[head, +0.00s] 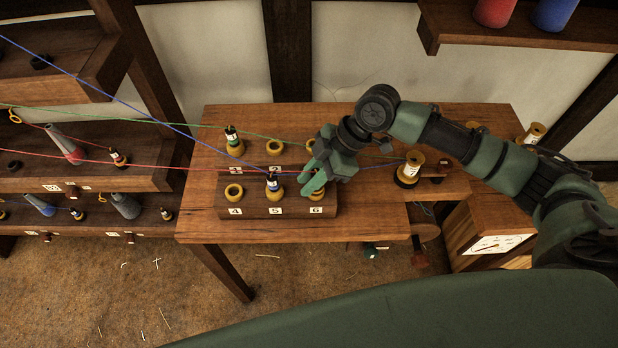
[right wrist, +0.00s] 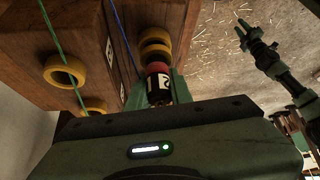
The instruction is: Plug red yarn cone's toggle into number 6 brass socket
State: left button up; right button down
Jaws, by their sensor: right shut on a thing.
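My right gripper (head: 318,178) is over the socket numbered 6 (head: 316,199) at the front right of the wooden socket block (head: 255,211). In the right wrist view it is shut on a dark toggle (right wrist: 158,84) with a red band and a white label. The toggle lines up with a brass socket (right wrist: 155,48); I cannot tell whether its tip is inside. A red line (head: 150,165) runs from the left towards the gripper. My left gripper (right wrist: 243,27) shows small in the right wrist view, open and empty.
A blue toggle (head: 273,184) stands in socket 5, and a green-topped toggle (head: 232,135) in a back-row socket. Socket 4 (head: 234,192) is empty. Blue and green lines cross above the block.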

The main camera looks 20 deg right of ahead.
jog(key=shift+p, duration=0.3)
jog(key=shift+f+b, duration=0.35)
jog(key=shift+f, duration=0.2)
dwell(0.5)
jog(key=c, duration=1.5)
grip_release()
jog(key=shift+c, duration=0.2)
jog(key=p+v, duration=0.8)
jog(key=v, duration=0.3)
jog(key=shift+r, duration=0.1)
